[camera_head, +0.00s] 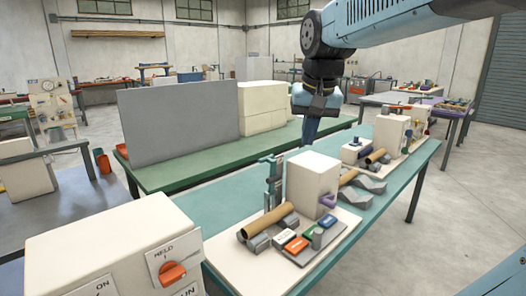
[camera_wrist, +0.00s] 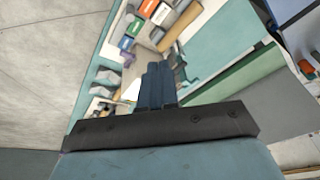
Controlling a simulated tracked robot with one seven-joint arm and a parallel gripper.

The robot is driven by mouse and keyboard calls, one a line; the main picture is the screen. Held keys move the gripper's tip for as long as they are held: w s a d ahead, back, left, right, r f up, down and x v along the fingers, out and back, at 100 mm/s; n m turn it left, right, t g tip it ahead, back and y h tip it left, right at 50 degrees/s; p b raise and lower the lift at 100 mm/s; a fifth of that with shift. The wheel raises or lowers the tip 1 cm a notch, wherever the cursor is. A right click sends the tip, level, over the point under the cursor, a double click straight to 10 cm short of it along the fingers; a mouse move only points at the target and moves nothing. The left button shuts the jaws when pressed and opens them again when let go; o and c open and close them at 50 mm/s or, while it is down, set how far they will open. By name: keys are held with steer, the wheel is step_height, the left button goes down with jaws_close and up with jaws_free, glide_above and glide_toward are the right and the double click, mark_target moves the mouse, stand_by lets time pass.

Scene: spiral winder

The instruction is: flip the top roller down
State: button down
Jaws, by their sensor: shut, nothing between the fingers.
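The near winder has a white housing box (camera_head: 312,185), a purple crank (camera_head: 327,199) and a brown cardboard tube (camera_head: 267,220) lying across grey supports (camera_head: 284,214). A blue-grey upright (camera_head: 272,180) stands behind the tube, left of the box. It may carry the top roller, but I cannot make out the roller for certain. My gripper (camera_head: 308,140) points down behind and above the white box, apart from the upright. In the wrist view its fingers (camera_wrist: 158,78) are shut and empty. A brown tube (camera_wrist: 182,30) shows beyond them.
Grey wavy pieces (camera_head: 363,181) and a second tube (camera_head: 375,157) lie to the right. A grey panel (camera_head: 180,125) stands on the green table behind. A control box with an orange knob (camera_head: 173,274) is in the foreground.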

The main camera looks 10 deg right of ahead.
steer(key=w+a+r+m+g, duration=0.1)
steer(key=w+m+g, duration=0.1)
steer(key=w, duration=0.8)
steer(key=w+r+m+g, duration=0.1)
steer(key=w+r+m, duration=0.15)
steer(key=w, duration=0.75)
steer(key=w+a+f+m+g+h, duration=0.1)
steer(key=w+f, duration=0.3)
steer(key=w, duration=0.4)
steer(key=w+a+f+m+g+h, duration=0.1)
steer(key=w+a+f+m+g, duration=0.1)
steer(key=w+f, duration=0.3)
steer(key=shift+w+a+f+m+g, duration=0.35)
steer(key=shift+w+m, duration=0.5)
steer(key=shift+w, duration=1.3)
steer(key=shift+a, duration=0.1)
